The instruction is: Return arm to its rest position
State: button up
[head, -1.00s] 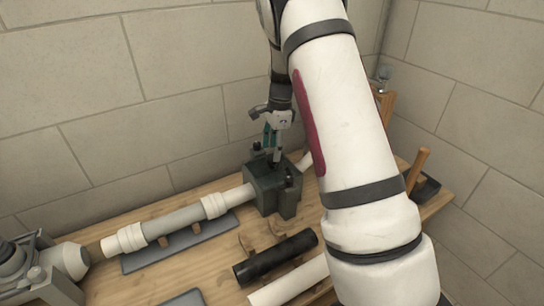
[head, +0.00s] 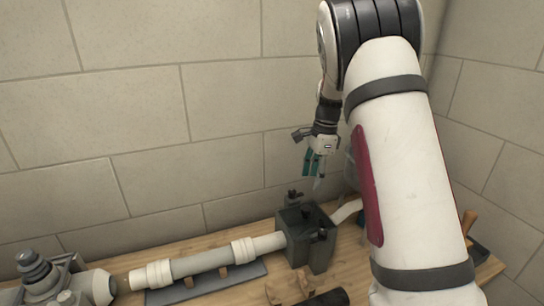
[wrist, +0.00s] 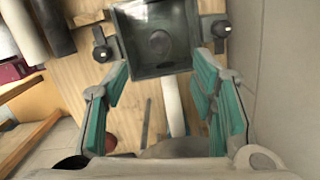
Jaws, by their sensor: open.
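My gripper (head: 315,163) hangs from my arm above the workbench, fingers pointing down, near the tiled wall. In the wrist view my gripper (wrist: 165,110) has its green-padded fingers spread wide with nothing between them. Below it stands a dark green box-shaped fitting (head: 309,240) on the bench. The wrist view looks down into the open top of this box (wrist: 157,38), which is apart from the fingertips. My arm hides the right part of the bench in the head view.
A white pipe (head: 205,262) runs left from the box over a grey plate (head: 225,281). A grey machine (head: 55,280) stands at far left. A black pipe (head: 328,298) lies at the front. The tiled wall (head: 150,120) is close behind. Space above the bench's left side is free.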

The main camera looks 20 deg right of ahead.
jog(key=s+a+r+n+t, duration=0.2)
jog(key=s+a+r+n, duration=0.7)
jog(key=s+a+r, duration=0.3)
jog(key=s+a+n+t, duration=0.1)
jog(key=s+n, duration=0.4)
jog(key=s, duration=0.5)
jog(key=s+a+r+n+t+h, duration=0.1)
jog(key=s+a+n, duration=0.3)
jog(key=s, duration=0.6)
jog(key=shift+s+n+t+h, duration=0.15)
jog(key=shift+n+t+h, duration=0.15)
jog(key=shift+n, duration=0.9)
jog(key=shift+r, duration=0.1)
